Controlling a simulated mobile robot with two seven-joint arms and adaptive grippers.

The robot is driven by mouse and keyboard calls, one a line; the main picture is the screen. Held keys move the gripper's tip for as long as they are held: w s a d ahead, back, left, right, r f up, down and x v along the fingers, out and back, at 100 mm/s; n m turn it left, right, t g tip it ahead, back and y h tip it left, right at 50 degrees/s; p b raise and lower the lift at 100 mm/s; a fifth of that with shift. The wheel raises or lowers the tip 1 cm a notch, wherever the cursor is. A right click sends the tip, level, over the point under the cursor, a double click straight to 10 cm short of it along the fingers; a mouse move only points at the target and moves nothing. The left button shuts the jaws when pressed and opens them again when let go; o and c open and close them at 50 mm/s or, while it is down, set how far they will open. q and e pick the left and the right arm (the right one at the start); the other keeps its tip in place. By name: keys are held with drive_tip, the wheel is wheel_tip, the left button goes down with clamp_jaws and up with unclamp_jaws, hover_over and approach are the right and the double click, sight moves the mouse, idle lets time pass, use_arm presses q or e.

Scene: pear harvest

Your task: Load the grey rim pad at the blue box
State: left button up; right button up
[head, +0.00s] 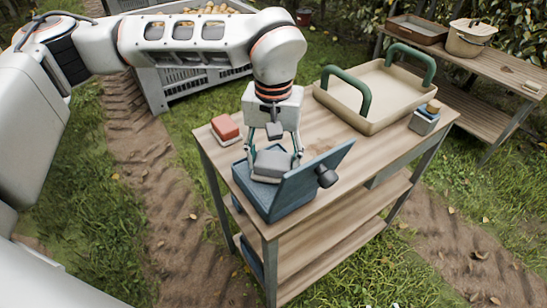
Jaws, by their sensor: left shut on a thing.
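A blue box (286,206) stands at the near corner of the wooden table (330,128). Its lid or side panel (318,172) is tilted up on the right, with a dark round knob (327,177) on it. My left gripper (272,164) points down over the box and is shut on the grey rim pad (272,160). The pad is at the opening of the box. I cannot tell whether it touches the inside. My right gripper is not in view.
A beige tray (375,93) with green handles and a small blue-and-tan stack (425,119) stand farther back. A grey crate (190,78) of pears is behind my left arm. A second table (490,60) holds a bucket (468,40).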

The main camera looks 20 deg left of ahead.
sight(273, 159)
use_arm(q)
drive_tip(key=shift+f, duration=0.35)
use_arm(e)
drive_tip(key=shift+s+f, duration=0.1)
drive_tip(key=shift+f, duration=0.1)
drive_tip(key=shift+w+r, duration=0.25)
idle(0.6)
use_arm(q)
drive_tip(key=shift+f, duration=0.2)
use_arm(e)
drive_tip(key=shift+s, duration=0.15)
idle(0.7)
use_arm(q)
drive_tip(key=shift+r, duration=0.1)
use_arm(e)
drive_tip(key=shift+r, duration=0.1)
use_arm(q)
drive_tip(key=shift+r+p, duration=1.3)
drive_tip(key=shift+r, duration=0.5)
drive_tip(key=shift+r+p, duration=1.35)
drive_tip(key=shift+r, duration=0.4)
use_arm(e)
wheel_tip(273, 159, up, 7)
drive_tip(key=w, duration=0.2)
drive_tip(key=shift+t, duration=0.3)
